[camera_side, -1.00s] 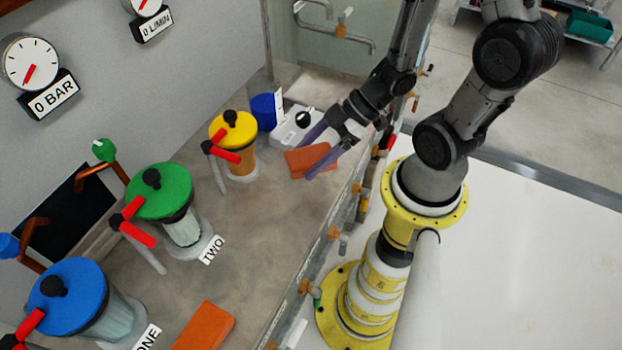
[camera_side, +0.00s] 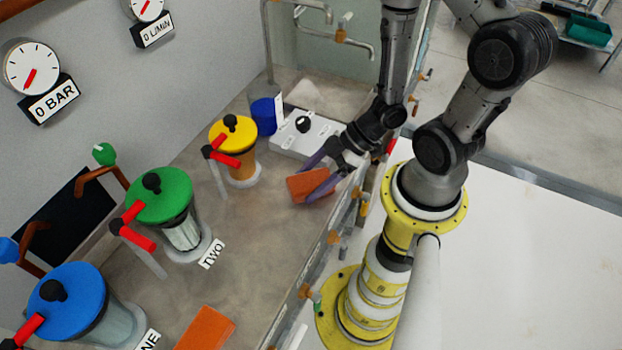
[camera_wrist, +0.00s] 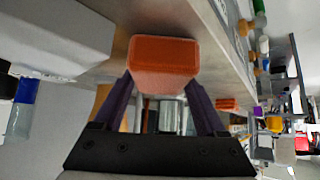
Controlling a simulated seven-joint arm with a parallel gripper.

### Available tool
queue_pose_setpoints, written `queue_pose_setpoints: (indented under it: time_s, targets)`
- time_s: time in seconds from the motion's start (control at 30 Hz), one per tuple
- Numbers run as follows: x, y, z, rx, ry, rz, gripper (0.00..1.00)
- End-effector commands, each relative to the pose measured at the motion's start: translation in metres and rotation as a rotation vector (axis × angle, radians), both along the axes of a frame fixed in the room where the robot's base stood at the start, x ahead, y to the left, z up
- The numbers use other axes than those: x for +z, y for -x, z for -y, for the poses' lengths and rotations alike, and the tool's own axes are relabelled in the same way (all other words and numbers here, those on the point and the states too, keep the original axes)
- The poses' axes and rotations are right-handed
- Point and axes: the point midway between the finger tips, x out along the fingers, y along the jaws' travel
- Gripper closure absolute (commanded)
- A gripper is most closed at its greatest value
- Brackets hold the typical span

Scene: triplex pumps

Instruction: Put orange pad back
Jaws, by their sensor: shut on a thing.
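An orange pad (camera_side: 309,185) is between the fingers of my gripper (camera_side: 318,178), near the right edge of the bench in the side view. My gripper is shut on this pad. The pad looks tilted, and I cannot tell whether it touches the bench. In the wrist view the same pad (camera_wrist: 163,60) fills the space between the purple fingertips of my gripper (camera_wrist: 163,85). A second orange pad (camera_side: 206,328) lies flat on the bench at the front, right of the ONE label.
Pumps with blue (camera_side: 68,287), green (camera_side: 161,194) and yellow (camera_side: 233,133) lids stand left of the pads, with red-handled levers. A white box (camera_side: 305,135) with a black knob and a blue cylinder (camera_side: 263,113) are behind. Pipes and fittings line the bench's right edge. Bench between the two pads is clear.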

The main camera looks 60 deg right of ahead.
Motion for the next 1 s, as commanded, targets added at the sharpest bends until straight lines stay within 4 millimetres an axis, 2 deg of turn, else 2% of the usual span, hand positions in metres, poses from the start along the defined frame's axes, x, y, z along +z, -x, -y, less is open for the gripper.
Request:
queue_pose_setpoints:
  time_s: [0.2,0.23,0.33,0.37,0.73,1.0]
  targets:
    - [-0.003,0.0,0.0,0.001,-0.001,-0.001,0.91]
    - [-0.003,0.0,0.0,0.001,0.0,-0.001,0.2]
    - [-0.003,0.0,0.0,0.001,0.0,-0.001,0.02]
    - [-0.003,0.0,0.0,0.001,0.0,-0.001,0.0]
    - [0.003,0.001,0.002,-0.004,0.0,0.0,0.0]
    - [0.024,0.015,0.018,-0.007,0.001,0.001,0.0]
